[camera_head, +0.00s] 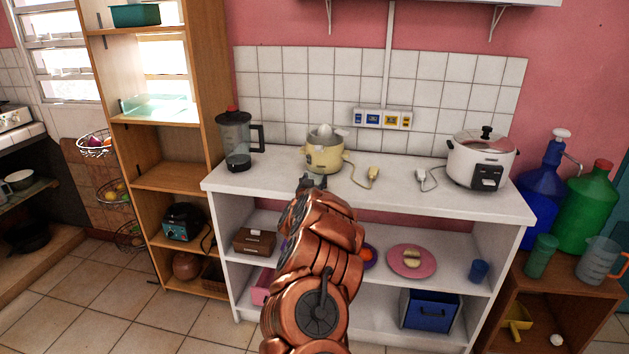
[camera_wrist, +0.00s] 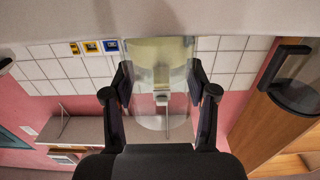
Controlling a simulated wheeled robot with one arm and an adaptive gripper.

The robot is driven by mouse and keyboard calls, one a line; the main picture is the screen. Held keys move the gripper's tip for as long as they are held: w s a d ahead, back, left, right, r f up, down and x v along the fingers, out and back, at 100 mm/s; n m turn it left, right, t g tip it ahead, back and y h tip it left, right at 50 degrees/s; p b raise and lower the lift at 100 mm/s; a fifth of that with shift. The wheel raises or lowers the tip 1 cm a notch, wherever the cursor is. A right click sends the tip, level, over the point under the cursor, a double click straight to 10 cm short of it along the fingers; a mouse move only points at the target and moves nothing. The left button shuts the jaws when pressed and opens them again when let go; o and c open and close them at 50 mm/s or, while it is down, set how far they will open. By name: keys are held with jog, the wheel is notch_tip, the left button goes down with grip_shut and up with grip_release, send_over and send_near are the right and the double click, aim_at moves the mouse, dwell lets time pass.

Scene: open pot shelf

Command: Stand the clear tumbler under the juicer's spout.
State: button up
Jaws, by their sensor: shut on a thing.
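The juicer (camera_head: 324,157), pale yellow with a white reamer top, stands on the white counter. My gripper (camera_head: 309,183) is low in front of it, at the counter's front part. In the wrist view, which is upside down, my gripper (camera_wrist: 160,88) is shut on the clear tumbler (camera_wrist: 160,112), one finger on each side. The yellow juicer (camera_wrist: 158,50) shows through and behind the tumbler. In the head view I cannot make out the tumbler; my arm and gripper cover that spot. The spout is not clear in either view, and I cannot tell whether the tumbler touches the counter.
A blender jug (camera_head: 236,141) stands left of the juicer. A yellow plug (camera_head: 373,174) and a white plug (camera_head: 421,176) lie to its right, then a rice cooker (camera_head: 481,160). The white counter (camera_head: 440,203) is clear along its front right.

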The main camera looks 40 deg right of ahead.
jog(key=shift+f, duration=0.1)
jog(key=o, duration=1.2)
jog(key=shift+o, duration=0.2)
jog(key=shift+r, duration=0.2)
jog(key=shift+v, duration=1.45)
jog(key=b+v, duration=0.1)
jog(key=v, duration=0.8)
jog(key=shift+a, duration=0.1)
